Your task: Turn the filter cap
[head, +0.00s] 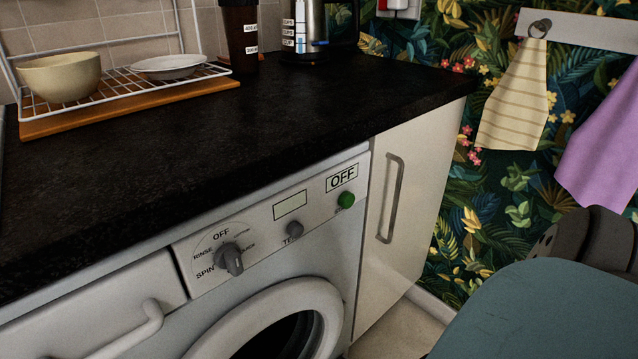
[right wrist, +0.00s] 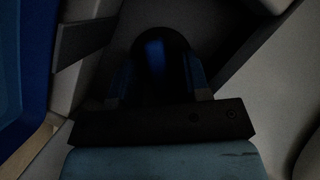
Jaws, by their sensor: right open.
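A white washing machine (head: 318,250) stands under the black worktop in the head view, with its dial, display, small knob and green button on the front panel. No filter cap can be made out in the head view; the lower front of the machine is out of frame. The right wrist view is very dark. In it my right gripper (right wrist: 160,65) is open, with a finger on each side of a dark rounded shape with a bluish sheen. I cannot tell what that shape is or whether the fingers touch it. My left gripper is in neither view.
The worktop (head: 210,145) carries a wire rack (head: 125,85) with a bowl (head: 60,77) and plate (head: 168,66), and a kettle (head: 310,35). A white cupboard door (head: 425,215) is right of the machine. Towels hang on the right wall. The door handle (head: 390,198) juts out.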

